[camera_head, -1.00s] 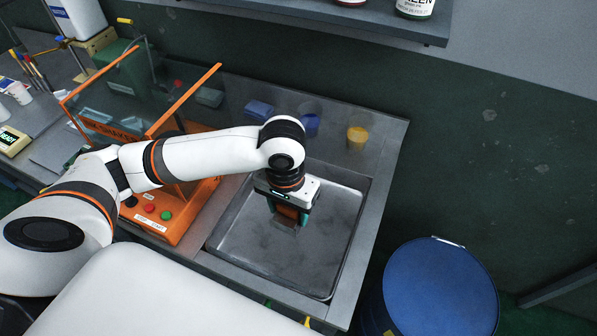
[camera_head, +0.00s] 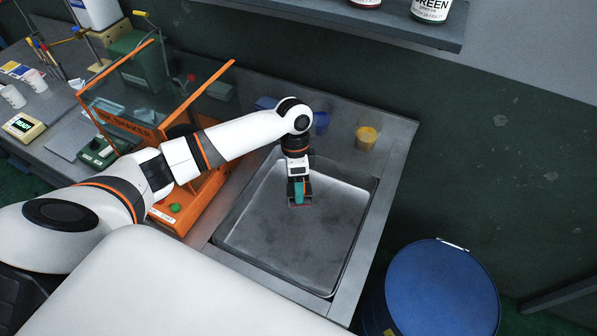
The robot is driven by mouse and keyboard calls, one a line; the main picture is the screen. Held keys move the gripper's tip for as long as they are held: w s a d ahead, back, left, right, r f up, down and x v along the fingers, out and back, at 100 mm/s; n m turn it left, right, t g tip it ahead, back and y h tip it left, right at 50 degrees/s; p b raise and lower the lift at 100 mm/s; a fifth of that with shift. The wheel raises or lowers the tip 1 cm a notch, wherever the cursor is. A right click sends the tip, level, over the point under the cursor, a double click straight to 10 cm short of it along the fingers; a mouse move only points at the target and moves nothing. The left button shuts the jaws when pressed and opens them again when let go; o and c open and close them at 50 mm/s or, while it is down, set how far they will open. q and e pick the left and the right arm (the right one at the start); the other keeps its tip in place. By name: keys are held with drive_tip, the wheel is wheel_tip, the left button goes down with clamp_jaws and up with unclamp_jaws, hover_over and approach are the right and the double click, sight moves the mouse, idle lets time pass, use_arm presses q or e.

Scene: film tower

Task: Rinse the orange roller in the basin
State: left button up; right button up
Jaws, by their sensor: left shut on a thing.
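My left gripper (camera_head: 300,195) reaches in from the left over the far part of the metal basin (camera_head: 290,242) and points down. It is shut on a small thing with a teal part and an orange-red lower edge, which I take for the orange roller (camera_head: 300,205). Most of the roller is hidden by the gripper. I cannot tell whether it touches the basin floor. The basin is a shallow grey tray with a dull, blotchy floor. My right gripper is not in view.
The orange ink shaker (camera_head: 190,195) with clear panels stands left of the basin. A yellow cup (camera_head: 366,137) and a blue cup (camera_head: 320,122) stand behind it. A blue drum (camera_head: 440,290) stands at right below. A shelf with bottles (camera_head: 431,10) hangs above.

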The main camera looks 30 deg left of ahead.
use_arm(q)
drive_tip(key=shift+w+a+r+m, duration=0.1)
drive_tip(key=shift+w+r+m, duration=0.3)
drive_tip(key=shift+w+m, duration=0.1)
wheel_tip(320, 180, down, 6)
drive_tip(key=b, duration=0.6)
drive_tip(key=shift+a+r, duration=0.1)
drive_tip(key=shift+r, duration=0.1)
drive_tip(key=shift+f, duration=0.25)
drive_tip(key=shift+f+b, duration=0.75)
drive_tip(key=shift+f, duration=1.05)
drive_tip(key=shift+r, duration=0.15)
wheel_tip(320, 180, up, 8)
drive_tip(key=p, duration=0.8)
drive_tip(key=shift+f, duration=0.2)
